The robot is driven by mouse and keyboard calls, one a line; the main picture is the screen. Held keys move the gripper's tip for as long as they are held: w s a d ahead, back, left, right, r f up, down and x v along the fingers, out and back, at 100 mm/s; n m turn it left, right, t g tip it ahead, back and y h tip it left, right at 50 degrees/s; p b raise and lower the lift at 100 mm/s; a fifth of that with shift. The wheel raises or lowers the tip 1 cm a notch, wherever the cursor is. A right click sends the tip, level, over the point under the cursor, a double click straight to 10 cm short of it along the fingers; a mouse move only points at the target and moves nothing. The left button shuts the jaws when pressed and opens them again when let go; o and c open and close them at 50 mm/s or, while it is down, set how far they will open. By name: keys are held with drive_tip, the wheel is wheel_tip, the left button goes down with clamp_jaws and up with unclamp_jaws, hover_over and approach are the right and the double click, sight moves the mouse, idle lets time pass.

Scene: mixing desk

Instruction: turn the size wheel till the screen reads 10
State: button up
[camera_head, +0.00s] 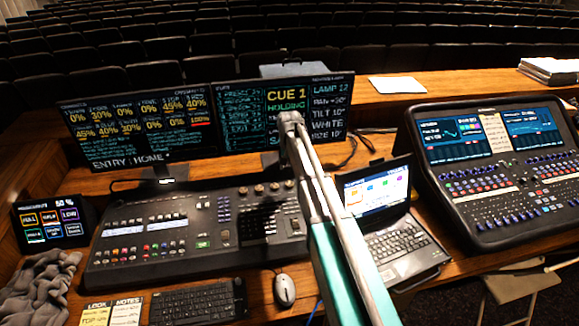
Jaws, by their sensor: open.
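My arm reaches up and left across the desk, and its far end (290,120) stands in front of the right-hand monitor. I cannot make out my gripper's fingers. A row of small tan wheels (259,189) lies along the top right of the lighting console (190,225); I cannot tell which one is the size wheel. The right-hand monitor (240,105) shows CUE 1, HOLDING, LAMP 12, PAN, TILT, WHITE and a SIZE line at the lower right. The SIZE value is small and looks like 10, but I cannot read it for sure.
A left monitor (140,125) stands behind the console. An open laptop (385,225) and an audio desk (495,165) stand to the right. A mouse (284,289), keyboard (196,303), small touch screen (52,222) and grey cloth (38,285) lie in front and at left.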

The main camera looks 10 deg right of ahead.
drive_tip(key=shift+r+p, duration=2.3)
drive_tip(key=shift+r, duration=0.35)
drive_tip(key=shift+s, duration=0.1)
drive_tip(key=s+a+f+n+b, duration=0.1)
drive_tip(key=s+n, duration=0.3)
drive_tip(key=s, duration=2.5)
drive_tip(key=shift+a, duration=0.15)
